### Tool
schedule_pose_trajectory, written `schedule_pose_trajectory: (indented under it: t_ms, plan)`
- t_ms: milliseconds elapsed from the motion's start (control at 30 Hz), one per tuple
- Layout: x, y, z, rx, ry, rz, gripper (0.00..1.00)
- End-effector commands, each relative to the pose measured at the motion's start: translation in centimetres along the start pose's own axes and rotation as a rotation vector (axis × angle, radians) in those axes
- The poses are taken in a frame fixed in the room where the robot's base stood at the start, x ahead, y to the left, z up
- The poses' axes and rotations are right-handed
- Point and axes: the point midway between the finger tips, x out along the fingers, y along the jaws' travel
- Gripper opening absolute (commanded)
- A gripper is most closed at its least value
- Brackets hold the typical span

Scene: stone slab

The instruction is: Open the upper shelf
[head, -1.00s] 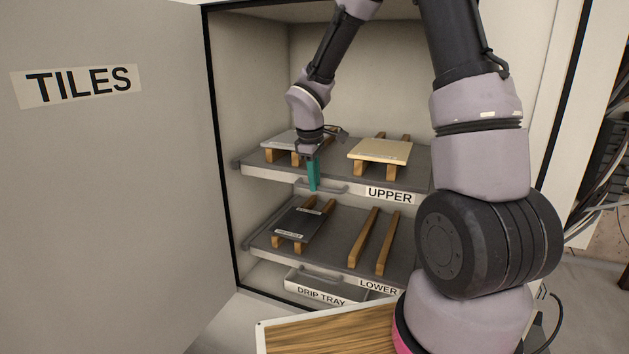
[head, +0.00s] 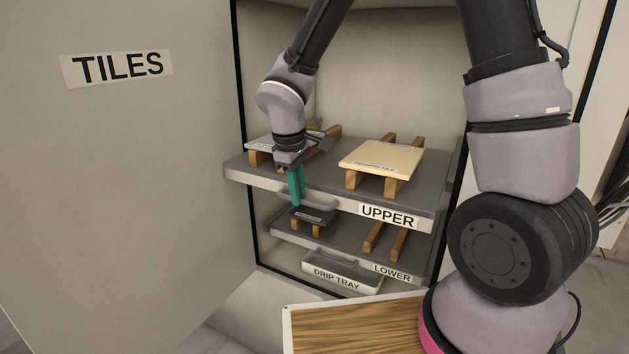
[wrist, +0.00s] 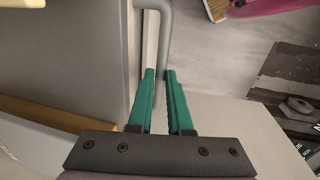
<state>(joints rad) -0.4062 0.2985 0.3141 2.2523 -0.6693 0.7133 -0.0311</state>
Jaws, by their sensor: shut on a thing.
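The upper shelf (head: 438,197) is a grey slab with an "UPPER" label and a bar handle (head: 322,203) on its front. It is slid out past the lower shelf (head: 345,255). My gripper (head: 297,192) has its teal fingers at the left part of that handle, pointing down. In the wrist view the fingers (wrist: 160,78) close around the grey handle bar (wrist: 166,35). A cream tile (head: 380,157) on wooden strips sits on the upper shelf at right. A grey tile (head: 262,146) sits at left, partly hidden by my arm.
The cabinet door (head: 120,190) marked "TILES" stands open at left. The lower shelf holds a dark tile (head: 312,214) on strips and a bare pair of strips. A drip tray (head: 340,274) sits below. A wooden board (head: 355,325) lies in front.

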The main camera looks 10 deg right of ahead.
Motion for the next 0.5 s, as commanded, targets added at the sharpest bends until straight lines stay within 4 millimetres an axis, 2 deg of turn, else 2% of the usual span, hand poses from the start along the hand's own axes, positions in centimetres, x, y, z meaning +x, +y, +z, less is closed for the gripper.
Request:
schedule_pose_trajectory:
  t_ms: [33,200,500]
  plan:
    - [-0.3,-1.3,-0.1,-0.007,0.002,0.0,0.0]
    - [-0.8,-4.3,-0.1,-0.005,0.001,0.0,0.0]
    - [-1.3,-7.0,-0.1,0.0,0.0,0.0,0.0]
